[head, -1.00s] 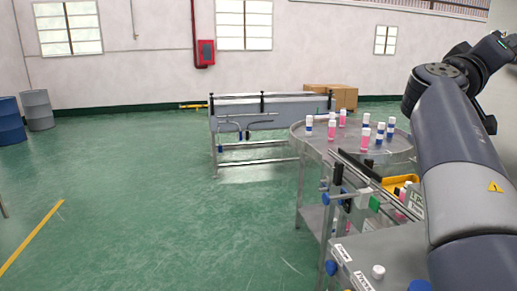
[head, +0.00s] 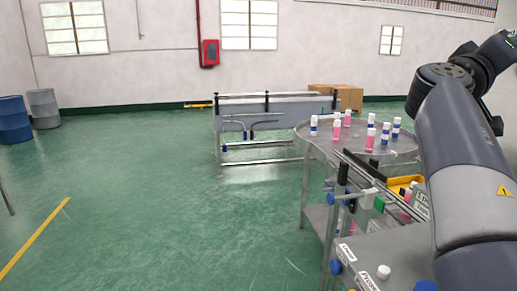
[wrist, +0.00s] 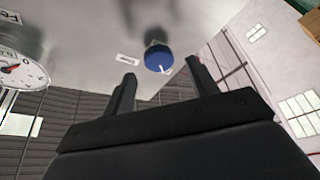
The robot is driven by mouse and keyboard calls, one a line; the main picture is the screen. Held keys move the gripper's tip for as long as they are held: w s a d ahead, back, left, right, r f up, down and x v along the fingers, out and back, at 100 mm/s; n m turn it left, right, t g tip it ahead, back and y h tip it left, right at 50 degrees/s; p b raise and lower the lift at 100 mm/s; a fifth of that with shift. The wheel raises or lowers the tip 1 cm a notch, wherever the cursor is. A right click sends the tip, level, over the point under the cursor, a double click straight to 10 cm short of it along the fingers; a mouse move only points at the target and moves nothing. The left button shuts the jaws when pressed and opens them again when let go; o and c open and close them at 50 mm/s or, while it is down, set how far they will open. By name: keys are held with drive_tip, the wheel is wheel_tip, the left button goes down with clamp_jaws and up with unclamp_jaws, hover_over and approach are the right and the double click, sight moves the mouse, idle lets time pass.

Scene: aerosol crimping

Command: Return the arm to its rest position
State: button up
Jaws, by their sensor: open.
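My arm fills the right side of the head view. Its far end runs out of the picture at the upper right, so my gripper is not seen there. In the wrist view my gripper (wrist: 158,88) shows as two dark fingers standing well apart with nothing between them. Behind the fingers is a grey metal panel with a blue round knob (wrist: 158,58). A white dial gauge (wrist: 20,72) is at the left edge of the wrist view. My gripper touches nothing that I can see.
A round metal table (head: 308,133) carries several pink and blue-white cans. Beside it are a yellow tray (head: 398,181) and a machine top with a white cap (head: 383,272).

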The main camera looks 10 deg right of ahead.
drive_tip(key=a+f+m+g+h+b, duration=0.3)
drive_tip(key=a+m+g, duration=0.3)
drive_tip(key=m, duration=0.7)
drive_tip(key=shift+w+a+f, duration=0.2)
drive_tip(key=shift+w+a, duration=0.05)
drive_tip(key=shift+a, duration=0.35)
idle(0.4)
